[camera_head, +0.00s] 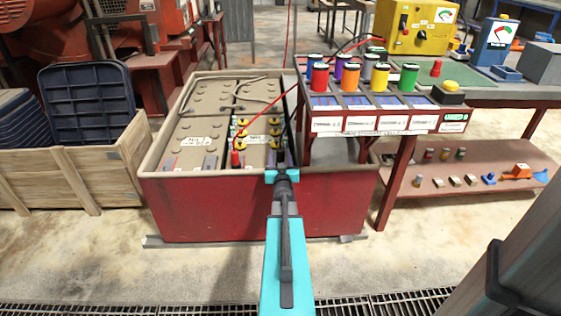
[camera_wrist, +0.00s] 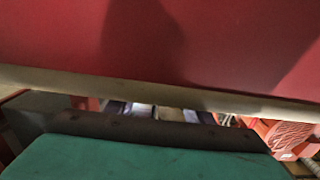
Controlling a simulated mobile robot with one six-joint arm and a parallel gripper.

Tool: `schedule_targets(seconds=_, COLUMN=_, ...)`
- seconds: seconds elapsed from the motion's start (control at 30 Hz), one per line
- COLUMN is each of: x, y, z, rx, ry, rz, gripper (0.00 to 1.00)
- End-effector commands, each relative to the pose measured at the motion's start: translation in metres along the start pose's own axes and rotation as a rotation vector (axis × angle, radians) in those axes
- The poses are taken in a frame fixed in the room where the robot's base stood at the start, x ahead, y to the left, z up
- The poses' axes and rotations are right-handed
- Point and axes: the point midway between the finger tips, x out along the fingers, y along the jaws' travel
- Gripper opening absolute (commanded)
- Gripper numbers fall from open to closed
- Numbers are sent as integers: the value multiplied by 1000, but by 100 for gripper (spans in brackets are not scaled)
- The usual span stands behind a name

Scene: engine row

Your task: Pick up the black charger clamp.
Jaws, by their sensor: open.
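A red clamp (camera_head: 236,158) with a red cable sits on the batteries (camera_head: 205,140) in the large red box (camera_head: 200,205) in the head view. I cannot clearly make out the black charger clamp. Something dark shows just beyond my gripper, but I cannot tell what it is. My gripper (camera_head: 282,175) is at the box's front rim, seen from behind and small, right of the red clamp. It is open, and I see nothing in it. The wrist view shows the box's red wall (camera_wrist: 200,45) very close, and no clamp.
A red-framed bench (camera_head: 380,125) with coloured spools stands right of the box. A yellow charger (camera_head: 417,25) stands behind it, with a dark cable running from it. Small parts lie on a low shelf (camera_head: 470,180). A wooden crate (camera_head: 75,165) stands left.

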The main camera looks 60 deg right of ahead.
Motion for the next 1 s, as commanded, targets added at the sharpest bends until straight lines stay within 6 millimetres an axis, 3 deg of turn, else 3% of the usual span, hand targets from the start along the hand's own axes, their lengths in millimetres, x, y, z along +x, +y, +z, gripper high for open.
schedule_targets(seconds=0.6, x=49, y=3, z=-1, rx=-1, ry=0, rz=0, gripper=47)
schedule_targets(seconds=1.0, x=51, y=3, z=-2, rx=0, ry=0, rz=0, gripper=47)
